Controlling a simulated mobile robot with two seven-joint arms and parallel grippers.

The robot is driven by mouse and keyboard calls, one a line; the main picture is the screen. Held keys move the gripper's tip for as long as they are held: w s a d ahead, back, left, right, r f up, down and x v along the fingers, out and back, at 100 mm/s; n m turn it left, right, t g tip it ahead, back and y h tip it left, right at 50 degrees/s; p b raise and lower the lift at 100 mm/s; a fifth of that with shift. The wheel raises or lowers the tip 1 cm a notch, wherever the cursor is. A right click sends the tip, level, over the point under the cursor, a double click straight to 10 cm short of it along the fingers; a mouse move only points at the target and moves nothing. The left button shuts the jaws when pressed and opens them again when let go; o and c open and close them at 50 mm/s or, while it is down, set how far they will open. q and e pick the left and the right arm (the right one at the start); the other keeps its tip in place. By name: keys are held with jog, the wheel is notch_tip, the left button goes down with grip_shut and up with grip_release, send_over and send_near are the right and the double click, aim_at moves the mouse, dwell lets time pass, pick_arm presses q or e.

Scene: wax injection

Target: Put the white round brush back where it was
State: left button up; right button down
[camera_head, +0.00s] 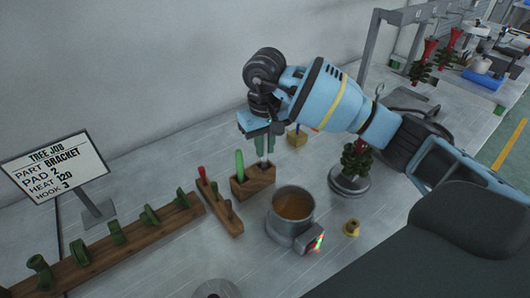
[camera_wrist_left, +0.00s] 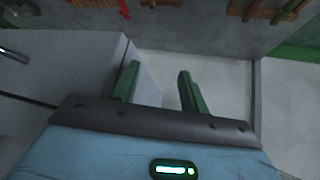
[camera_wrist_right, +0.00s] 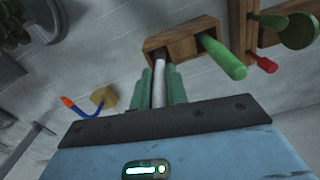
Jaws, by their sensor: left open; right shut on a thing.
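My right gripper (camera_head: 264,146) points down over the small wooden block (camera_head: 264,185) and is shut on the white round brush (camera_head: 264,163). In the right wrist view the white brush (camera_wrist_right: 160,80) runs from between the green fingers (camera_wrist_right: 160,84) to the wooden block (camera_wrist_right: 157,46). Its lower end is at the block's open slot; how deep it sits I cannot tell. A green-handled tool (camera_head: 239,164) stands in the same block, beside the brush. My left gripper (camera_wrist_left: 159,82) is open and empty in the left wrist view, outside the head view.
A wooden rack with a red-handled tool (camera_head: 202,174) lies left of the block. A metal pot (camera_head: 292,204) stands in front, with a brass piece (camera_head: 352,228) nearby. A green wax tree on a round base (camera_head: 349,184) is to the right. A yellow block (camera_head: 297,137) sits behind.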

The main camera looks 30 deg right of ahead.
aim_at(265, 161)
jog(key=shift+f, duration=1.4)
jog(key=shift+f, duration=0.1)
jog(key=shift+f, duration=0.1)
jog(key=c, duration=1.4)
grip_release()
notch_tip(265, 161, up, 12)
jog(key=shift+s+r, duration=0.1)
jog(key=shift+r, duration=0.15)
